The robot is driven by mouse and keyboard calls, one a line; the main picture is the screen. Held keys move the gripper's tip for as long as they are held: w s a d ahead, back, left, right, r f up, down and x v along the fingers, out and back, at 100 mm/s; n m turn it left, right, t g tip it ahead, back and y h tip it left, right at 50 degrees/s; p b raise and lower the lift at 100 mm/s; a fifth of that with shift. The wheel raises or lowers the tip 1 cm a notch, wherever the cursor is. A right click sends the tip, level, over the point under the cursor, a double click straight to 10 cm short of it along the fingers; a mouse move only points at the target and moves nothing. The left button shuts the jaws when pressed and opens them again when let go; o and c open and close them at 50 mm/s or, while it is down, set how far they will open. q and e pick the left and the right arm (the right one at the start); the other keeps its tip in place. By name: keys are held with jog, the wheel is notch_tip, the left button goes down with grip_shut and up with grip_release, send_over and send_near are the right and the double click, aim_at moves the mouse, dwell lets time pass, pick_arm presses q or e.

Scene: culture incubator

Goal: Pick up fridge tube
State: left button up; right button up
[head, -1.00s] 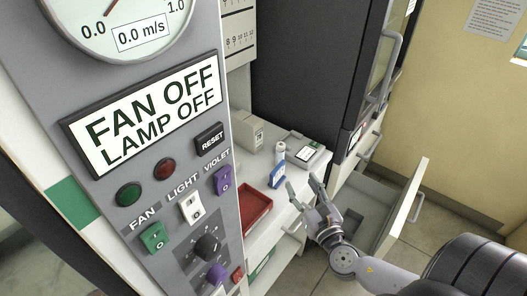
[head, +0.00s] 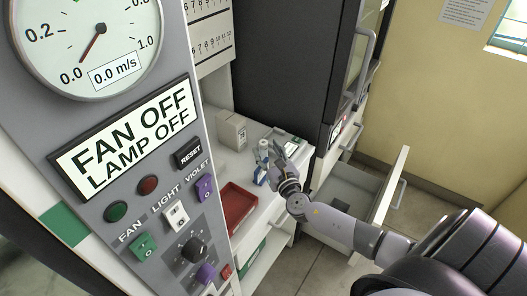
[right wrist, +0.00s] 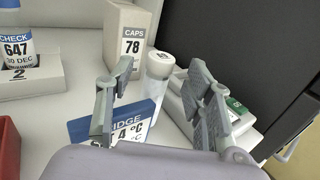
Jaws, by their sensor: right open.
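A white-capped tube (right wrist: 158,68), with a clear or pale body, stands upright on the white counter and appears between the fingers in the right wrist view. A blue and white sign (right wrist: 137,126) reading "FRIDGE" and 4 °C stands in front of it and hides its lower part. My right gripper (right wrist: 161,72) is open and empty, its fingers spread to either side of the tube; I cannot tell how far it still is from the tube. In the head view the right gripper (head: 275,154) is over the counter, beside the tube (head: 263,146). My left gripper is not in view.
A CAPS 78 box (right wrist: 127,36) stands behind the tube. A white device (right wrist: 181,108) lies right of it, partly hidden. A labelled bottle (right wrist: 16,45) stands at left. A red tray (head: 238,206), an open drawer (head: 380,205) and a control panel (head: 130,190) are nearby.

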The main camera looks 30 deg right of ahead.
aim_at(265, 148)
jog(key=w, duration=0.3)
jog(key=shift+w+d, duration=0.1)
jog(key=shift+d, duration=0.15)
jog(key=shift+c, duration=0.2)
grip_shut()
jog(key=shift+r, duration=0.15)
